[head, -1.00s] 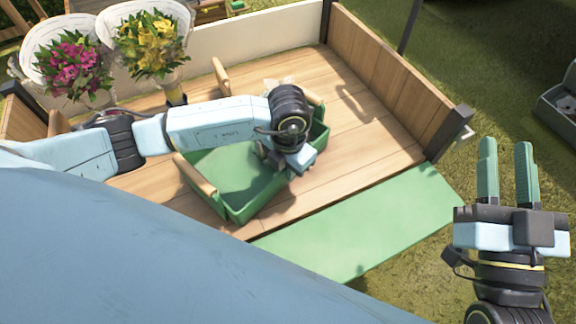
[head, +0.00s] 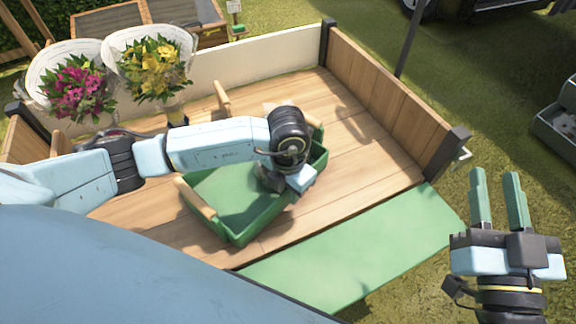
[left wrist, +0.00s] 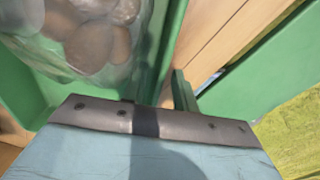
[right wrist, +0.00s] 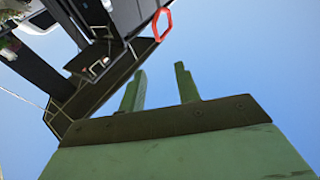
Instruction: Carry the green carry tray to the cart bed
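The green carry tray (head: 240,237) lies on the planks of the cart bed (head: 345,110), near its open front edge. It has wooden handle bars and a flat green inside. My left gripper (head: 283,187) is down at the tray's right part, beside its wall. In the left wrist view, one green finger (left wrist: 183,92) stands next to the tray wall (left wrist: 165,45); the other finger is not clear, so its grip is uncertain. A clear bag of round brown things (left wrist: 90,35) lies in the tray. My right gripper (head: 497,200) is open and empty, right of the cart.
Two white buckets of flowers, pink (head: 75,90) and yellow (head: 155,70), stand at the bed's back left. Wooden side boards (head: 385,85) and a corner post (head: 447,155) bound the right. A green flap (head: 350,250) lies in front.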

